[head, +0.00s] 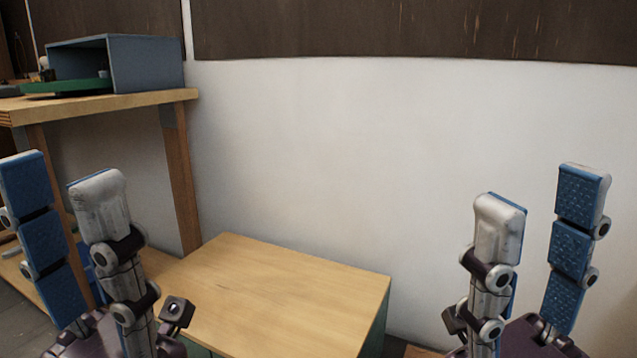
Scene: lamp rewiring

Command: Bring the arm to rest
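My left gripper (62,180) stands upright at the lower left, its fingers spread apart with nothing between them. My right gripper (541,190) stands upright at the lower right, also with its fingers apart and empty. Blue textured pads show on the inner faces of the fingers. Neither gripper is seen touching anything. Most of both arms is outside the view.
A low cabinet with a bare wooden top (280,285) stands between the grippers. A wooden workbench (150,99) at the left holds a blue-grey open box (150,65) and a green tray-like thing (68,87). A white wall (350,160) is behind.

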